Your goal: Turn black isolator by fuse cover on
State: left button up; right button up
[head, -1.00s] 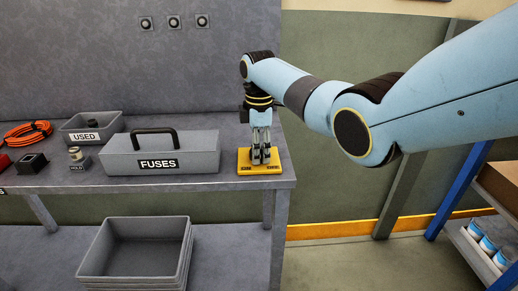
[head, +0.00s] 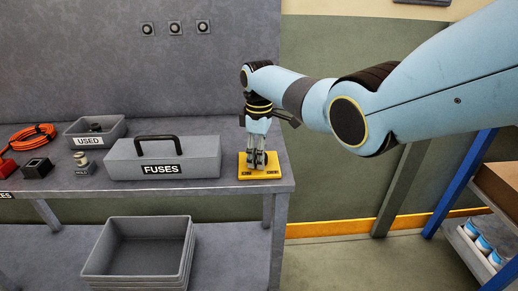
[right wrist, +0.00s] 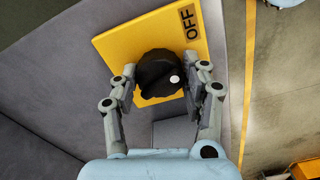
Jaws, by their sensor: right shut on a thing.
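The black isolator knob (right wrist: 160,75) sits on a yellow plate (right wrist: 112,42) with an OFF label by its corner in the right wrist view. The yellow plate (head: 246,173) lies at the right end of the bench, right of the grey fuse cover (head: 120,160) marked FUSES, which has a black handle. My right gripper (head: 258,162) points down over the plate. In the right wrist view its fingers (right wrist: 170,85) are shut on the knob from both sides. The fingers hide most of the knob in the head view. My left gripper is not in view.
On the bench (head: 245,199) to the left are a USED bin (head: 88,142), a HOLD stand (head: 83,170), a black block (head: 37,168) and an orange cable (head: 33,135). Grey crates (head: 135,285) stand below. A shelf (head: 480,255) stands at the right.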

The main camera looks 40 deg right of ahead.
jog(key=m+p, duration=0.1)
jog(key=m, duration=0.2)
jog(key=shift+r, duration=0.15)
jog(key=m+p, duration=0.1)
jog(key=m, duration=0.5)
jog(key=shift+m+p, duration=0.4)
jog(key=shift+m, duration=1.5)
jog(key=o, duration=1.2)
jog(key=shift+c, duration=0.2)
notch_tip(320, 180, up, 12)
